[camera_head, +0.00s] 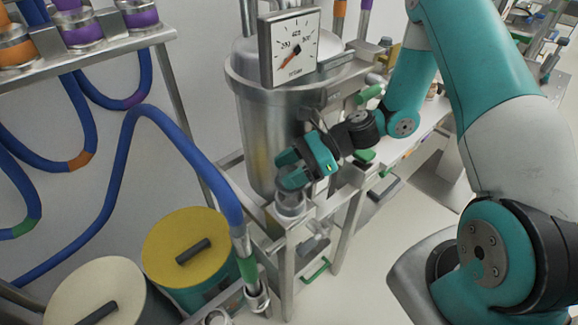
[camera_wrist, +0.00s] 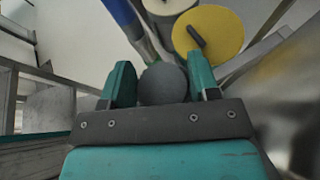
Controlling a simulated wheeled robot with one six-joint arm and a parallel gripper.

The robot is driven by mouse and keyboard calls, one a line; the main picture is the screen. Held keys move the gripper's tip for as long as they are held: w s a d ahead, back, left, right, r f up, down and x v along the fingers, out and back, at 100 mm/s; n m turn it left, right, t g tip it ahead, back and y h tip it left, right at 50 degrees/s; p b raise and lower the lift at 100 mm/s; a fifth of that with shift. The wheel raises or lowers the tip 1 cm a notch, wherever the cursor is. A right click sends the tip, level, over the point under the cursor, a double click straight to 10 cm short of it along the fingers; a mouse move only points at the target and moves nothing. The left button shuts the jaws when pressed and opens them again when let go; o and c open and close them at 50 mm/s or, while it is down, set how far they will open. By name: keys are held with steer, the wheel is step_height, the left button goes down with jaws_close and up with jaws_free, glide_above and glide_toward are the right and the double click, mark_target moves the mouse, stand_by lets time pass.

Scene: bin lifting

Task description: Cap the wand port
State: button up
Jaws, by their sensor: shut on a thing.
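My gripper (camera_head: 290,180) is at the picture's middle in the head view, in front of the steel vessel. In the wrist view my gripper (camera_wrist: 162,82) has its two teal fingers on either side of a round grey cap (camera_wrist: 163,86) and is shut on it. A short round metal fitting (camera_head: 291,206), which looks like the wand port, shows right under the fingertips in the head view. I cannot tell whether the cap touches it. The wand (camera_head: 246,262), on a blue hose with a green band, stands upright in a metal holder to the lower left.
The steel vessel (camera_head: 262,125) with a square dial gauge (camera_head: 290,48) stands close behind the gripper. A yellow-lidded drum (camera_head: 187,247) and a cream-lidded drum (camera_head: 97,290) stand lower left. Blue hoses (camera_head: 120,180) hang at the left. Open floor (camera_head: 350,275) lies at lower right.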

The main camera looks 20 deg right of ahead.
steer(key=shift+f, duration=0.15)
steer(key=shift+f+b, duration=0.6)
steer(key=shift+f, duration=0.4)
steer(key=shift+f+b, duration=0.3)
steer(key=shift+f, duration=0.75)
stand_by(0.8)
steer(key=o, duration=1.4)
steer(key=shift+c, duration=0.2)
steer(key=shift+d, duration=0.1)
steer(key=b+v, duration=0.3)
steer(key=v, duration=1.4)
steer(key=shift+r, duration=0.2)
